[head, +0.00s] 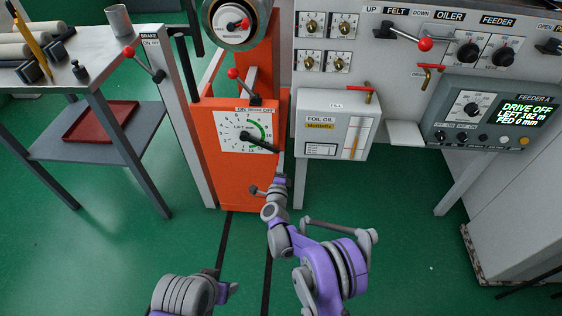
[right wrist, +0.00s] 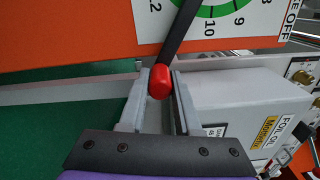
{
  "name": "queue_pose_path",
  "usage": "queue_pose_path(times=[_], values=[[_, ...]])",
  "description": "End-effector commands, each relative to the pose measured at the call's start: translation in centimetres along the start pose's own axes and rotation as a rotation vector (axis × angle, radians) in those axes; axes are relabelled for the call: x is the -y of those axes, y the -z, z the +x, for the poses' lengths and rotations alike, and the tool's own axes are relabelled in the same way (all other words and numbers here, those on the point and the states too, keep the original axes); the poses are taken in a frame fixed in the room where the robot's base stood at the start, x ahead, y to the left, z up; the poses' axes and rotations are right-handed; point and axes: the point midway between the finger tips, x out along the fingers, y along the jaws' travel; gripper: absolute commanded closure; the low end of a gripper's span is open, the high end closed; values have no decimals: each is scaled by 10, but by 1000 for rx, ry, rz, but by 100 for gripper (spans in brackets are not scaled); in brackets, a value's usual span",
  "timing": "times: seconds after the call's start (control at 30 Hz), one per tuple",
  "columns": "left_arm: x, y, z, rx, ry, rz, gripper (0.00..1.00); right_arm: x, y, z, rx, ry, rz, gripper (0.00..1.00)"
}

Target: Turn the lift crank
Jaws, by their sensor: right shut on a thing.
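The lift crank is a black arm (head: 260,142) on the white LIFT dial (head: 232,124) of the orange foil-tray lift cabinet. The arm points to the lower right, and its red knob (right wrist: 160,82) is at its outer end. My right gripper (head: 281,168) is at that end, at the cabinet's right edge. In the right wrist view its two grey fingers are shut on the red knob. In the head view the gripper hides the knob. Part of my left arm shows at the bottom, but its gripper cannot be made out.
A foil oil box (head: 333,128) stands close to the right of the crank. A red-knobbed lever (head: 237,84) is above the dial. A control panel (head: 490,115) reads DRIVE OFF. A grey table (head: 95,72) with a brake lever (head: 143,64) is at the left. Green floor lies open in front.

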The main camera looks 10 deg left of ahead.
Motion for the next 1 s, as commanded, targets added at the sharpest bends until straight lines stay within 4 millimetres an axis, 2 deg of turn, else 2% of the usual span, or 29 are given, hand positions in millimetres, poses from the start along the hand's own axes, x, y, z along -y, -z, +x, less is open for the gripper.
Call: queue_pose_path(times=[0.1, 0.13, 0.3, 0.67, 0.77, 1.0], values=[[0, 0, 0, 0, 0, 0, 36, -1, -2, -1, 5, -2, 0, 100], [0, 0, 0, 0, 0, 0, 36, -1, -3, -1, 5, -2, 0, 66], [0, 0, 0, 0, 0, 0, 36, -1, -2, 0, 4, -2, -1, 38], [0, 0, -1, 0, 0, 0, 36, 0, -1, -5, 2, -1, -1, 38], [0, 1, -3, 1, 0, 0, 36, 1, -2, -17, 3, -1, 0, 38], [0, 2, -12, 1, 0, 0, 36, 1, -2, -66, 4, -1, 0, 38]])
